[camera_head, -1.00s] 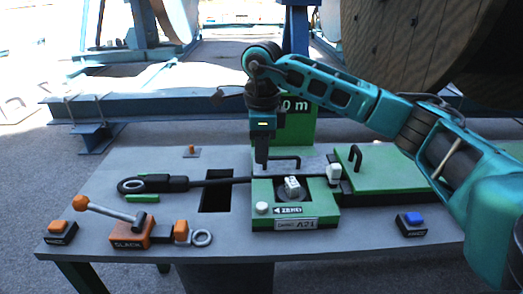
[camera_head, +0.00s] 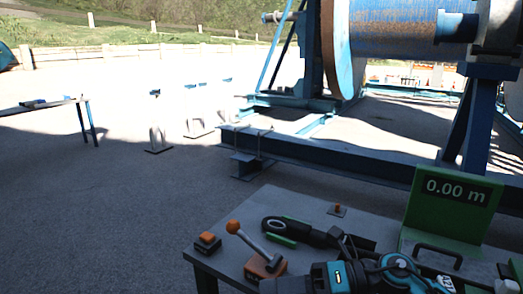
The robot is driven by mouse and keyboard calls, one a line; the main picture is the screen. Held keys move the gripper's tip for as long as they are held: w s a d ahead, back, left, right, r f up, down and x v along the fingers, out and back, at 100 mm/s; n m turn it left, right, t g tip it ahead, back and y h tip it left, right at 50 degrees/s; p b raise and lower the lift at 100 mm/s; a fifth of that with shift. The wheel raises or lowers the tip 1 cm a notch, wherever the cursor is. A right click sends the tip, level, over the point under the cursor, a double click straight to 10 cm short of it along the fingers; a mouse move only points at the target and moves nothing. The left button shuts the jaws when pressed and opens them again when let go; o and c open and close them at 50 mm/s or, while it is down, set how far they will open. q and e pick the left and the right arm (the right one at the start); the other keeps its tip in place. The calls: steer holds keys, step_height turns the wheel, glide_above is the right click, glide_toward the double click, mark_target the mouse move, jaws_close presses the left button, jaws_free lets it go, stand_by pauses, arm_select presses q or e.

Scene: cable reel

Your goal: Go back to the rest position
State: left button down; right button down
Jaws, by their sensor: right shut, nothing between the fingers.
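My right gripper (camera_head: 283,285) is low in the head view, in front of the grey work table (camera_head: 225,255). It is shut and empty, with its teal wrist to the right of the fingers. It covers part of the table top. The lever with an orange knob (camera_head: 234,227) stands just left of and above it. The black cable end with its ring (camera_head: 276,224) lies on the table behind it. My left gripper is not in view.
A green display (camera_head: 452,205) reading "0.00 m" stands at the table's right. An orange button box (camera_head: 207,242) sits at the left corner. Behind are a blue steel frame (camera_head: 300,150) and a large reel (camera_head: 395,35). Open ground lies to the left, with another table (camera_head: 42,106) far off.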

steer(key=w+d+f+m+t+h, duration=0.1)
steer(key=d+f+m+t+h, duration=0.2)
steer(key=m+t, duration=0.75)
steer(key=w+d+f+m+t+h, duration=0.1)
steer(key=d+f+m+t+h, duration=0.4)
steer(key=m, duration=1.1)
steer(key=s+d+f+m+g+h, duration=0.2)
steer(key=s+d+f+m+h, duration=0.1)
steer(key=s+f+m, duration=0.3)
steer(key=s+d+f+m+g+h, duration=0.2)
steer(key=s+d+f+m+h, duration=0.2)
steer(key=f, duration=0.6)
steer(key=s+m, duration=0.2)
steer(key=m, duration=0.1)
steer(key=shift+s+f+g+p, duration=0.3)
steer(key=shift+s+g+p, duration=0.05)
steer(key=shift+s, duration=0.05)
